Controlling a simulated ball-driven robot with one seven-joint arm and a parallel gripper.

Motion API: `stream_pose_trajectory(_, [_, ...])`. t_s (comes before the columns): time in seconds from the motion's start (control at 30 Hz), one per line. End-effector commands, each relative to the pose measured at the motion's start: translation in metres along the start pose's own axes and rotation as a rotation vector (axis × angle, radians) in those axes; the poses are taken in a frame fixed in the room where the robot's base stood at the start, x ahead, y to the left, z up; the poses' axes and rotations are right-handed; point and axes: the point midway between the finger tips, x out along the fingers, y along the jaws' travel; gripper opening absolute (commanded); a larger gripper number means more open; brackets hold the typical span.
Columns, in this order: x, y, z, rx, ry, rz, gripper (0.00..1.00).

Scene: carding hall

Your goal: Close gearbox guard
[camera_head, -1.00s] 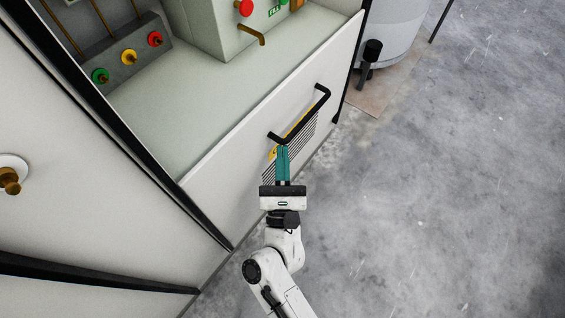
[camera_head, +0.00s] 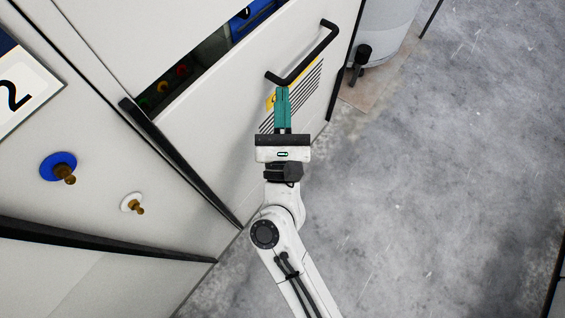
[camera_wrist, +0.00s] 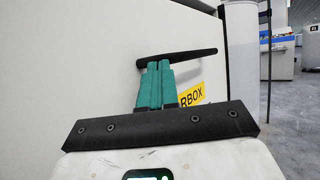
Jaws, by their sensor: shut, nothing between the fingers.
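The gearbox guard (camera_head: 213,118) is a white panel with a long black bar handle (camera_head: 308,58), a yellow label (camera_head: 270,102) and black stripes. In the head view it stands steeply, with a dark gap along its upper edge. My gripper (camera_head: 282,90) has teal fingers shut together, with nothing between them. The fingertips are at the guard's face just below the handle; I cannot tell whether they touch it.
Through the gap (camera_head: 205,62) show coloured buttons and a blue part (camera_head: 250,18). A grey drum (camera_head: 385,28) stands beyond the guard. Concrete floor at right is clear.

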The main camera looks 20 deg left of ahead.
Motion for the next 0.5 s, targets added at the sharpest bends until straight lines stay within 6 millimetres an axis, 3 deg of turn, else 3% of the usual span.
stream_pose_trajectory(0.03, [0.011, -0.002, 0.017, 0.000, -0.005, -0.003, 0.00])
stream_pose_trajectory(0.13, [0.017, -0.001, 0.029, 0.001, -0.004, -0.002, 0.00])
stream_pose_trajectory(0.5, [0.024, -0.002, 0.043, 0.000, -0.002, -0.002, 0.00])
